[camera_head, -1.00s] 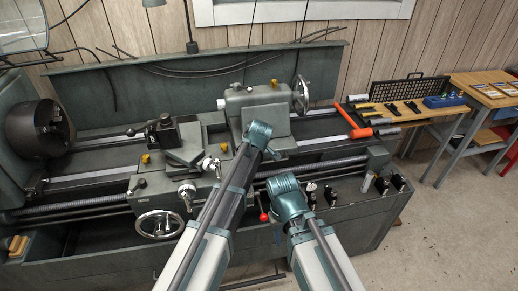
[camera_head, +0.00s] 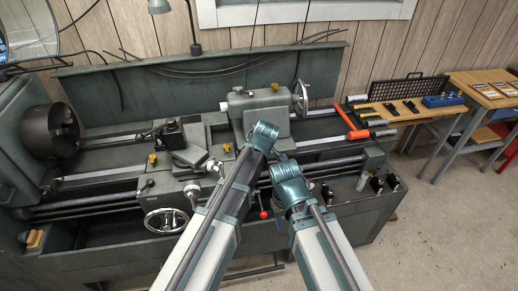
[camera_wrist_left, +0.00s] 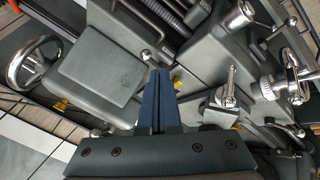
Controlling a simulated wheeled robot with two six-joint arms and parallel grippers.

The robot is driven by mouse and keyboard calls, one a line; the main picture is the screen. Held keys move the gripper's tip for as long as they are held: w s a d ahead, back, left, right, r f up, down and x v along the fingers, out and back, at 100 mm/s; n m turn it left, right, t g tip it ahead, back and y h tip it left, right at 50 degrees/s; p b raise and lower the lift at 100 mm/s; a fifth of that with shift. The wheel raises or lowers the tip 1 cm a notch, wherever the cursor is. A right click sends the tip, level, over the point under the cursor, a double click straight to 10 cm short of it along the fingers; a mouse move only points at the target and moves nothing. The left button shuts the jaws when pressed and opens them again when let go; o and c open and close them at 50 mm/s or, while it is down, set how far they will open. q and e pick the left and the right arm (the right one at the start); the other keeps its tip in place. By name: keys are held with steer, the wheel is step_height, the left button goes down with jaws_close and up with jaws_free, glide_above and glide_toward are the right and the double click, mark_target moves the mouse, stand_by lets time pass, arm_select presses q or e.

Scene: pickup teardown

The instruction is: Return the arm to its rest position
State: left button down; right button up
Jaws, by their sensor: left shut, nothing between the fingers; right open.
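My left arm (camera_head: 212,230) comes in from the lower left and bends at a teal joint (camera_head: 262,138) in front of the lathe. My left gripper (camera_wrist_left: 160,72) shows in the left wrist view as dark blue fingers, shut with nothing between them, above the grey lathe parts. My right arm (camera_head: 322,248) rises beside it to a teal joint (camera_head: 289,184), just right of and below the left one. My right gripper is open near that end, small and partly hidden by the arm; no held object shows. The two arms are close together at their upper ends.
The grey-green lathe spans the scene, with a chuck (camera_head: 50,130), a handwheel (camera_head: 166,224) and a tailstock (camera_head: 262,108). A orange-red tool (camera_head: 357,134) lies at its right end. A wooden bench (camera_head: 490,90) stands at the far right. Floor is clear at the lower right.

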arm_select(q)
steer(key=s+a+f+m+g+h, duration=0.1)
steer(key=s+a+f+m+g, duration=0.15)
steer(key=s+a+m, duration=0.55)
steer(key=s+a+f+m+g, duration=0.1)
steer(key=s+a+m+g, duration=0.3)
steer(key=s, duration=0.9)
steer(key=s+d+f+m+y+b, duration=0.1)
steer(key=s+d+f+m+b, duration=0.2)
steer(key=s+d+f+b, duration=0.3)
steer(key=d+f+b, duration=0.1)
steer(key=d, duration=0.2)
steer(key=shift+d+f, duration=0.25)
steer(key=shift+d, duration=0.1)
steer(key=shift+s, duration=0.1)
